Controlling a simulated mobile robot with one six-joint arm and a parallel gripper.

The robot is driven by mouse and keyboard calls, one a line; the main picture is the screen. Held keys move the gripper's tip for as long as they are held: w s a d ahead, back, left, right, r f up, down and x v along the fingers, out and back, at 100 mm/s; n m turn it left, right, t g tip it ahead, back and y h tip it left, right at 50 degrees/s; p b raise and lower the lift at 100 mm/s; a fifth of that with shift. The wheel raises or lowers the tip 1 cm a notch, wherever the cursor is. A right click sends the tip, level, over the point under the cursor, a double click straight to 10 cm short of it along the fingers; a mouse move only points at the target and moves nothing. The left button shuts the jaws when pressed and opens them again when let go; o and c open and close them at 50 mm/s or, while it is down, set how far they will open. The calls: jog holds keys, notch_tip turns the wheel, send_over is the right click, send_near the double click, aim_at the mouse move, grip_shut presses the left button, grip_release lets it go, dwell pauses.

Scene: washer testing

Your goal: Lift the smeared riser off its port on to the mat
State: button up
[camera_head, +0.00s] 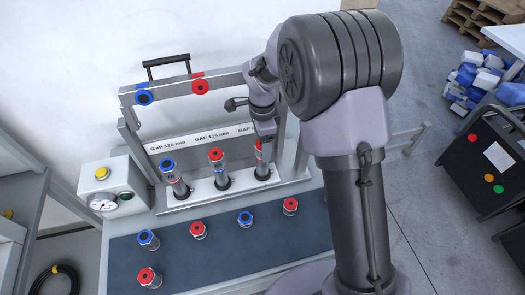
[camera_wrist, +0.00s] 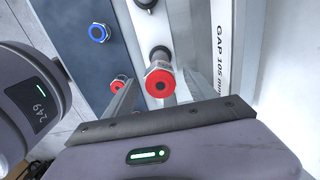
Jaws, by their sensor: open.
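Three tall clear risers stand upright in the ports of a rack: a blue-capped one (camera_head: 172,178), a red-capped one (camera_head: 217,168) in the middle, and a red-capped one (camera_head: 262,171) at the right. I cannot make out a smear on any of them. My gripper (camera_head: 264,144) is at the top of the right riser and hides part of it. In the wrist view my gripper (camera_wrist: 161,92) is open, with a red cap (camera_wrist: 160,83) showing between its fingers. The dark blue mat (camera_head: 215,250) lies in front of the rack.
Several short capped pieces stand on the mat, among them a blue one (camera_head: 245,218) and a red one (camera_head: 290,206). A bar behind holds a blue (camera_head: 144,97) and a red fitting (camera_head: 200,87). A gauge box (camera_head: 112,190) stands left. Bare mat shows between pieces.

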jog(key=shift+f, duration=0.85)
jog(key=shift+c, duration=0.3)
grip_shut()
jog(key=shift+r, duration=0.1)
